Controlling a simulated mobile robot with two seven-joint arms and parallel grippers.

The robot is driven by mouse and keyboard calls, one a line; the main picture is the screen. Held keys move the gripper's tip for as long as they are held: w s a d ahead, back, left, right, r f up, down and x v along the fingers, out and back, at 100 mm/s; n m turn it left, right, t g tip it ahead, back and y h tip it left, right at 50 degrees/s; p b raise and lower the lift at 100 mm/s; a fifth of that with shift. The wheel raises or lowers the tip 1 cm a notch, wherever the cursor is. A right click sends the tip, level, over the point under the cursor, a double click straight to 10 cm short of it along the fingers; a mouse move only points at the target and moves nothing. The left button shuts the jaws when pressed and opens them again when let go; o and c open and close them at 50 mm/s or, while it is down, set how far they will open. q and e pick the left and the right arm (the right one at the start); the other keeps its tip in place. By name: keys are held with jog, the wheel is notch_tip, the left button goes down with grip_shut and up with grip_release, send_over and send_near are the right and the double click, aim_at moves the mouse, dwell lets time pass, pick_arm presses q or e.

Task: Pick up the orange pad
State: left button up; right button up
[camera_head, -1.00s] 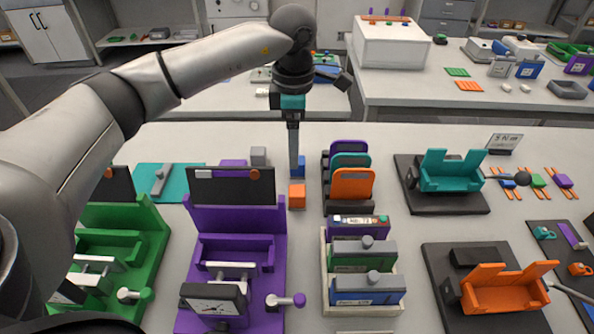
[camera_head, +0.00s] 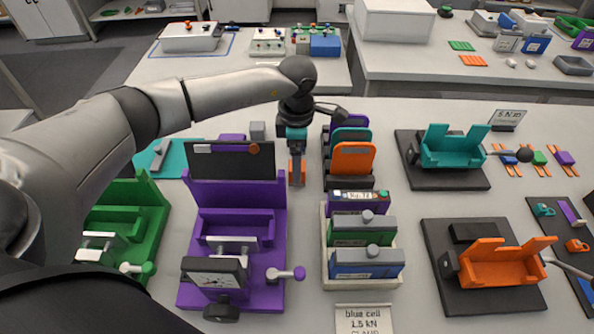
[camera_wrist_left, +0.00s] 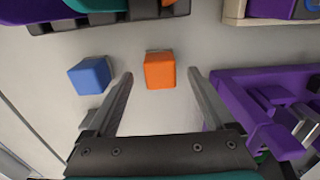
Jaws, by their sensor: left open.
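The orange pad, a small cube-like block, lies on the table in the left wrist view (camera_wrist_left: 160,70), between and just beyond my left fingertips. In the head view the orange pad (camera_head: 291,172) is partly hidden behind my left gripper's fingers. My left gripper (camera_wrist_left: 160,73) is open and empty, with a finger on either side of the pad in the wrist picture and a gap to each side. In the head view my left gripper (camera_head: 297,180) points down at the pad. My right gripper is not in view.
A blue block (camera_wrist_left: 90,76) lies beside the pad. A rack of coloured panels (camera_head: 345,183) stands close to its right. A purple fixture (camera_head: 270,185) stands to the left and nearer. A tray of cells (camera_head: 327,255) stands in front of the rack.

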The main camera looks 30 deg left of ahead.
pick_arm(q)
jog(key=shift+f, duration=1.3)
grip_shut()
